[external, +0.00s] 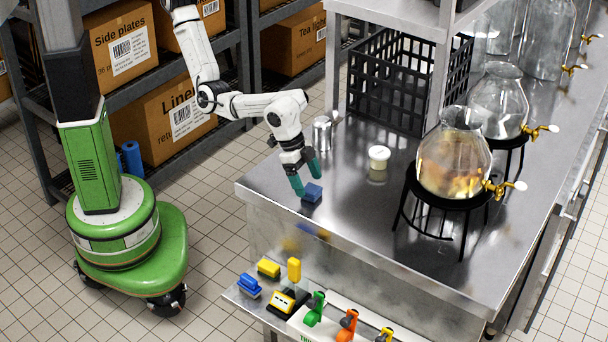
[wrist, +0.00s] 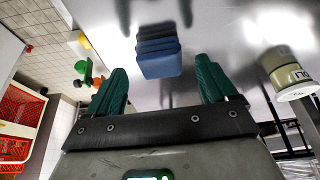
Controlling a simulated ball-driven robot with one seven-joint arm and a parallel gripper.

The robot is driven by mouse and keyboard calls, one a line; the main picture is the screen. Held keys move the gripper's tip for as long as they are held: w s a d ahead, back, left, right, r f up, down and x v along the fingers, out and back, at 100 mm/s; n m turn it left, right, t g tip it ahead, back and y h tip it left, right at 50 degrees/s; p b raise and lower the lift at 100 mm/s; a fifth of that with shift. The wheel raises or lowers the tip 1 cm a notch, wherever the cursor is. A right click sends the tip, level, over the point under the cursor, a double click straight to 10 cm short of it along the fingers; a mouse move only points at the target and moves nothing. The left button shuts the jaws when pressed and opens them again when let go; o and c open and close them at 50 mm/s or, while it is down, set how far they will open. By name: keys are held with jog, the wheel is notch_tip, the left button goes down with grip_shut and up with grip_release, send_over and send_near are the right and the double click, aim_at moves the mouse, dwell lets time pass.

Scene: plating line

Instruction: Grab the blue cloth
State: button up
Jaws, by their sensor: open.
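The blue cloth (external: 312,193) is a small folded stack lying on the steel counter (external: 345,215) near its front left edge. In the wrist view the blue cloth (wrist: 158,57) sits ahead of my fingertips, about midway between them. My gripper (external: 306,178) has green fingers and points down just above and beside the cloth. In the wrist view my gripper (wrist: 160,80) is open, with nothing between its fingers. Whether a finger touches the cloth, I cannot tell.
A white-lidded jar (external: 379,158) and a metal canister (external: 323,133) stand on the counter. A black crate (external: 400,85) and glass dispensers (external: 452,160) stand farther back and right.

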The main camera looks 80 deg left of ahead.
jog(key=shift+x, duration=1.3)
jog(key=shift+c, duration=0.3)
jog(key=c, duration=1)
jog(key=shift+r, duration=0.1)
